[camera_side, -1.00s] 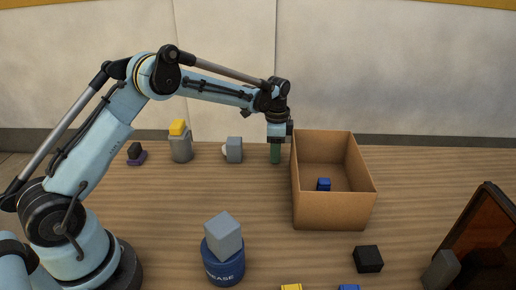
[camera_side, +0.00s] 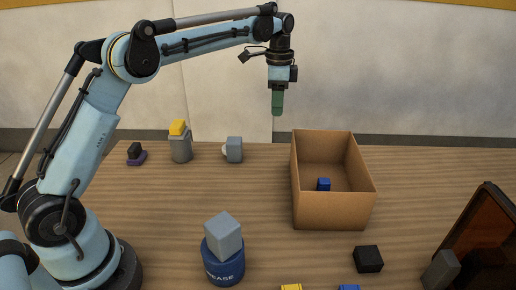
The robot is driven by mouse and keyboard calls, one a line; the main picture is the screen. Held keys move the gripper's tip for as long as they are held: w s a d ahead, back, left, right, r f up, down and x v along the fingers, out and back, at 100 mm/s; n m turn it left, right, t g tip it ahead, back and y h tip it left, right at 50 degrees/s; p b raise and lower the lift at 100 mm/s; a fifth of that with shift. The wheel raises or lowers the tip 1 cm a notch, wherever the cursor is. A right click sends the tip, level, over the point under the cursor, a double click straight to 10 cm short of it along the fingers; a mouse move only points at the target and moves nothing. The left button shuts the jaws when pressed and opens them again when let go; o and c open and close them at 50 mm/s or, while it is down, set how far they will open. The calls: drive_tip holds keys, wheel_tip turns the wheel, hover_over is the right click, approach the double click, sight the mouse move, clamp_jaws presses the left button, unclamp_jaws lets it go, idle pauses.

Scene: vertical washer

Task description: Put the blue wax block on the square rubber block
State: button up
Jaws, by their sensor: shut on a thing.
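My gripper (camera_side: 278,90) is high above the back of the table, left of the cardboard box, pointing down. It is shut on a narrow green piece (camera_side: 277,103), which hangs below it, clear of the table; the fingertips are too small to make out. A small dark blue block (camera_side: 323,184) lies inside the box. Another blue block (camera_side: 349,287) is cut off by the bottom edge. I cannot tell which is wax. A black square block (camera_side: 368,259), possibly the rubber one, lies on the front right of the table with its top bare.
The open cardboard box (camera_side: 333,211) stands right of centre. A grey cube (camera_side: 223,236) rests on a blue tin (camera_side: 225,268). A dark-framed amber panel (camera_side: 490,235) leans at right. The table's middle left is clear.

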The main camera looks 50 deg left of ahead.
wheel_tip(320, 180, up, 4)
drive_tip(key=shift+r, duration=0.1)
drive_tip(key=s+d+m, duration=0.4)
drive_tip(key=d+m, duration=0.1)
drive_tip(key=d, duration=0.8)
drive_tip(key=s+d+m, duration=0.4)
drive_tip(key=d+m, duration=0.1)
drive_tip(key=d, duration=0.9)
drive_tip(key=s+d+m, duration=0.7)
drive_tip(key=s+d, duration=0.7)
hover_over(370, 255)
drive_tip(key=shift+m, duration=0.3)
wheel_tip(370, 255, down, 13)
drive_tip(key=shift+r, duration=0.2)
drive_tip(key=shift+f, duration=1.9)
